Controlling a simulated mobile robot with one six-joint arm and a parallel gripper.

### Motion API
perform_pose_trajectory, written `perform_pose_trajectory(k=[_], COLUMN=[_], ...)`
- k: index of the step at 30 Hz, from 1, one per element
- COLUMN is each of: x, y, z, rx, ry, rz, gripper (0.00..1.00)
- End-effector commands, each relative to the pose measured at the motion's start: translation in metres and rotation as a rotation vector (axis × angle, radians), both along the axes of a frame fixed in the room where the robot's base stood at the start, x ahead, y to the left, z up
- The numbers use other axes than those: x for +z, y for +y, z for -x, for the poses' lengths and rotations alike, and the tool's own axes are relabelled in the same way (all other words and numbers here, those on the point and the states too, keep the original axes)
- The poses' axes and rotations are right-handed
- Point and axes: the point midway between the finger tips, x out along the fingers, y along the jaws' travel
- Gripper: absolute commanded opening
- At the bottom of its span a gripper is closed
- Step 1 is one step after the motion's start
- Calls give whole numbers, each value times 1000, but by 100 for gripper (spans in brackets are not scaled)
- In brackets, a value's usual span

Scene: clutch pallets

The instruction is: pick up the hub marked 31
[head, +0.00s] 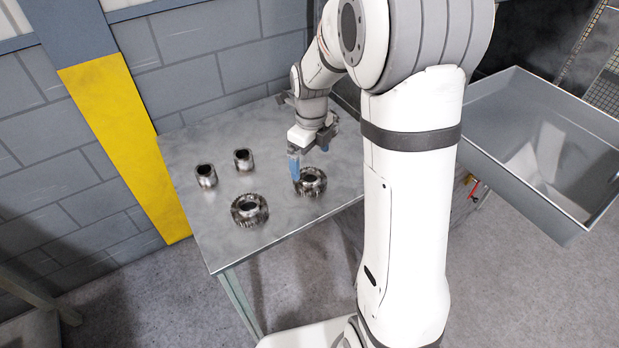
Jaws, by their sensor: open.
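Two dark toothed hubs are on the grey metal table (215,150). One hub (250,209) sits near the front edge. The other hub (311,181) sits farther right, close to my gripper. No number can be read on either, so I cannot tell which is marked 31. My gripper (300,172) has blue fingers and points down at the right hub, at its left rim. It is open. One finger overlaps the hub in the picture; I cannot tell whether they touch. My arm hides part of the table's right side.
Two smaller plain cylindrical parts, one (206,176) at the left and one (243,159) farther back, stand on the table. A grey wall (200,50) and yellow column (110,120) are behind. A large metal bin (520,200) stands at the right. The table's left front is clear.

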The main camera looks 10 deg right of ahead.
Motion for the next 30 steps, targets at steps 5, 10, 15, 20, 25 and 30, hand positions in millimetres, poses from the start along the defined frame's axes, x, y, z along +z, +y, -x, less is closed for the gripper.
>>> perform_pose_trajectory(k=[5, 10, 15, 20, 25, 30], x=[-17, -34, -57, -76, -80, -79], y=[0, 1, 1, 1, 1, 1], z=[-2, -2, -4, -5, -5, -5], rx=[-31, -28, -27, -26, -26, -25], ry=[6, 5, 8, 4, 2, 2], rz=[0, 0, 0, 0, 0, 0], gripper=[100, 100, 100, 100, 100, 94])
